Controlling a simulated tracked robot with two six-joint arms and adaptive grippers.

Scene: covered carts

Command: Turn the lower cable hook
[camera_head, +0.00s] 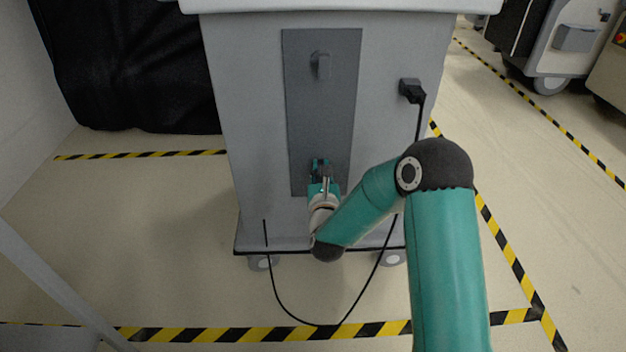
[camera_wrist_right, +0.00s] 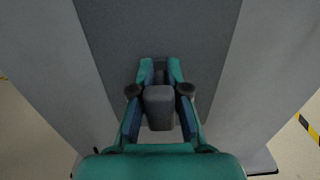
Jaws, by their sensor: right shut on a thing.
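The cart (camera_head: 258,110) stands in front of me with a dark grey panel (camera_head: 318,115) on its face. The upper cable hook (camera_head: 320,66) sticks out near the panel's top. The lower cable hook (camera_wrist_right: 159,105) is a dark grey block seen in the right wrist view, between the fingers of my right gripper (camera_wrist_right: 160,92). My right gripper also shows in the head view (camera_head: 321,172), low on the panel, shut on the lower hook, which it mostly hides there. My left gripper is not in view.
A black plug (camera_head: 411,91) sits in the cart's right side, and its black cable (camera_head: 285,305) hangs in a loop to the floor. A black cover (camera_head: 130,70) is at the back left. Other carts (camera_head: 575,40) stand at the back right. Striped tape marks the floor.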

